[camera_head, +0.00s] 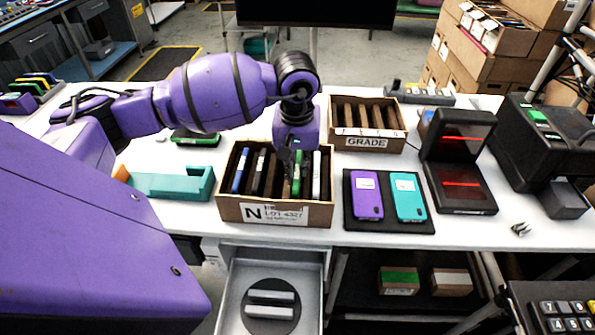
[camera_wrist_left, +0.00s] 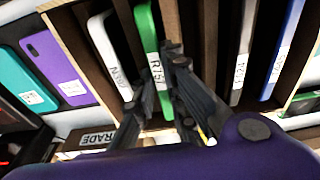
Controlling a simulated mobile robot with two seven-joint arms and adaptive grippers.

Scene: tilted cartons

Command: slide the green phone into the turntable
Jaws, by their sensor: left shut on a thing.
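The green phone (camera_head: 297,175) stands on edge in a slot of the open carton (camera_head: 272,213) marked N. It also shows in the left wrist view (camera_wrist_left: 147,35), with a white label on its edge. My left gripper (camera_head: 288,160) reaches down into the carton from above. In the left wrist view its fingers (camera_wrist_left: 152,82) are shut on the green phone, one on each side. The phone's lower part is hidden in the slot. A dark round disc with two pale bars, seemingly the turntable (camera_head: 270,288), lies in the open drawer below the table front. My right gripper is not in view.
A white phone (camera_head: 316,175) stands beside the green one; dark and blue phones (camera_head: 240,170) fill other slots. A GRADE carton (camera_head: 367,125) is behind. Purple (camera_head: 367,195) and teal (camera_head: 408,196) phones lie on a black mat at right. A teal holder (camera_head: 172,186) is left.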

